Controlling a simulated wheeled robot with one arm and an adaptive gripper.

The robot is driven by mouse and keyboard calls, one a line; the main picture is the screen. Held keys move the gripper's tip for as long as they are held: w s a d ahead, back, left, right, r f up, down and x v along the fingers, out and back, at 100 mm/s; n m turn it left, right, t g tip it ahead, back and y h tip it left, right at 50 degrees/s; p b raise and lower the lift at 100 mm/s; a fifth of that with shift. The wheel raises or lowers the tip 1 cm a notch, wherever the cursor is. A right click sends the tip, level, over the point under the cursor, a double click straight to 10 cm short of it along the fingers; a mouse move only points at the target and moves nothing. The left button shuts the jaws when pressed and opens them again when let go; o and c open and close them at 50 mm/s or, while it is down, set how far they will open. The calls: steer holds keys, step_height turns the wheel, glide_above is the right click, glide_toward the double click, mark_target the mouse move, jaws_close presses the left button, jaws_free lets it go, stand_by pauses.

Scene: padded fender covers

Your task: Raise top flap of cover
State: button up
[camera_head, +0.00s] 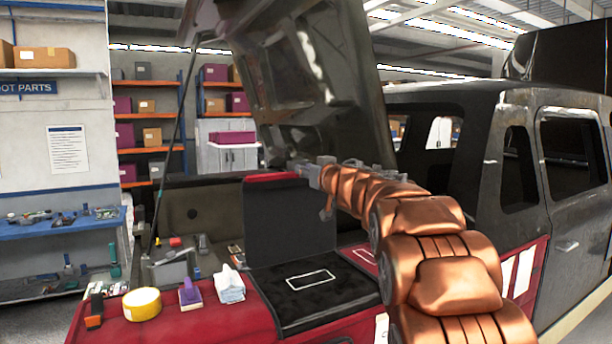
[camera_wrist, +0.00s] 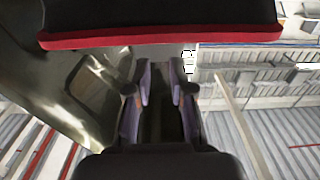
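The padded fender cover lies on the red fender, its lower black panel (camera_head: 345,290) flat with a white outlined rectangle. Its top flap (camera_head: 285,228) stands upright behind that panel. A red edge (camera_head: 268,177) runs along the flap's top. In the wrist view the flap (camera_wrist: 160,15) fills the top of the picture, its red edge (camera_wrist: 160,40) facing the fingers. My gripper (camera_head: 308,174) is at the right part of the flap's top edge and hides some of it. In the wrist view my gripper (camera_wrist: 161,66) has a gap between its fingers, and nothing shows between them. Whether a fingertip touches the edge is unclear.
A raised dark hood (camera_head: 315,80) stands behind the flap. A yellow roll (camera_head: 142,304), a purple-handled tool (camera_head: 190,293) and white cloths (camera_head: 229,284) sit on the fender at left. The dark vehicle cab (camera_head: 480,140) is at right.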

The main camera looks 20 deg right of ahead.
steer(key=o, duration=0.3)
steer(key=shift+w+f, duration=0.55)
steer(key=shift+w, duration=0.25)
steer(key=o, duration=0.4)
steer(key=shift+s+r, duration=0.2)
steer(key=shift+s, duration=0.15)
steer(key=shift+c, duration=0.2)
steer(key=shift+o, duration=0.8)
steer(key=shift+w+f, duration=0.1)
steer(key=shift+w, duration=0.05)
steer(key=o, duration=0.4)
steer(key=shift+s+d, duration=0.15)
steer(key=shift+s, duration=1.85)
steer(key=shift+s+d, duration=0.15)
steer(key=shift+s, duration=1.9)
steer(key=shift+s+d, duration=0.15)
steer(key=shift+s, duration=1.85)
